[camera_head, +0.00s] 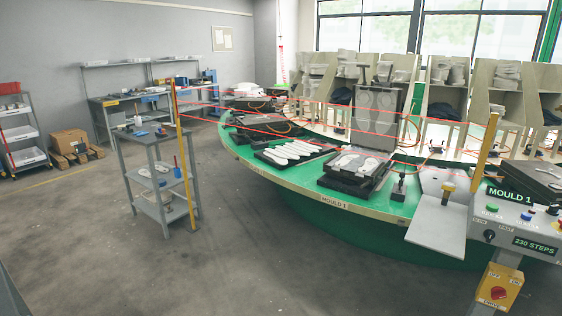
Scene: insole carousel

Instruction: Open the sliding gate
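I cannot make out anything that is clearly a sliding gate. Thin red lines run between a yellow post (182,150) at the left and a yellow post (484,152) at the right, across the front of the green carousel table (300,199). A flat grey panel (437,232) juts from the table's front edge at the right, near a yellow-topped knob (447,189). My gripper is not in view.
A control box (510,222) marked MOULD 1 stands at the right, above a yellow switch box (499,287). An open mould (373,115) sits on the table. A grey shelf trolley (158,172) stands left of it. The grey floor in front is clear.

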